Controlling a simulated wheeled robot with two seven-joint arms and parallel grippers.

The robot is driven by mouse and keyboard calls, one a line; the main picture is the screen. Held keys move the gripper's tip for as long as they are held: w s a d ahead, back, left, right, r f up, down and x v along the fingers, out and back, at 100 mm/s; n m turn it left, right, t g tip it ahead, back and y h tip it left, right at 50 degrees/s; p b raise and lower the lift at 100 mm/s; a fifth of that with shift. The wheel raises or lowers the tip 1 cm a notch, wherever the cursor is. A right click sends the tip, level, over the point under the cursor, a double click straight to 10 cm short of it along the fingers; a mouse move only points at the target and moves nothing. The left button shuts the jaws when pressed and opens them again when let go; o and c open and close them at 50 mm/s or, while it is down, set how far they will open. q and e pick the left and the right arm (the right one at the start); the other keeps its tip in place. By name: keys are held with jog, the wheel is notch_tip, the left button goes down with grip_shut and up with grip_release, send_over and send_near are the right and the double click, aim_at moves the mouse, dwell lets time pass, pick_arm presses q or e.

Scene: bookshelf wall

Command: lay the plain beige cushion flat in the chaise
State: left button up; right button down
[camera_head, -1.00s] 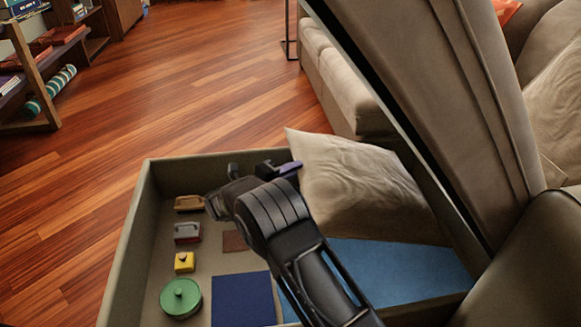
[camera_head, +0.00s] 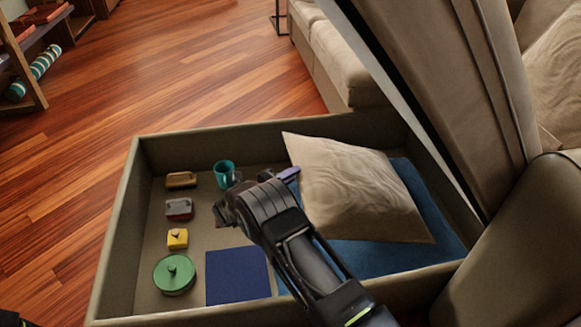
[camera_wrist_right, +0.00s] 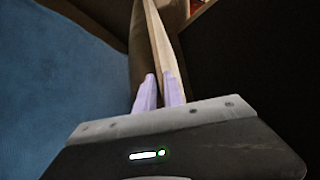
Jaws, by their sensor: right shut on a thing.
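The plain beige cushion (camera_head: 355,190) is over the right part of the open chaise box (camera_head: 125,230), above a blue sheet (camera_head: 405,258). It looks somewhat tilted, and I cannot tell whether its underside touches the sheet. My right gripper (camera_head: 290,174) is shut on the cushion's left edge. In the right wrist view, the purple fingertips (camera_wrist_right: 159,90) close on the beige cushion edge (camera_wrist_right: 157,40), with the blue sheet (camera_wrist_right: 60,80) to the left.
On the left in the box are a teal mug (camera_head: 224,174), a green round pot (camera_head: 174,275), a yellow block (camera_head: 177,239), several small items and a dark blue square (camera_head: 238,275). The raised lid (camera_head: 450,90) leans over the right side. Wooden floor (camera_head: 150,80) lies beyond.

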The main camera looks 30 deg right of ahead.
jog(key=shift+d+f, duration=0.1)
jog(key=shift+f, duration=0.2)
jog(key=c, duration=1.4)
grip_release()
jog(key=shift+o, duration=0.2)
jog(key=shift+f, duration=0.1)
jog(key=p+v, duration=0.2)
jog(key=v, duration=0.6)
jog(key=shift+p, duration=0.35)
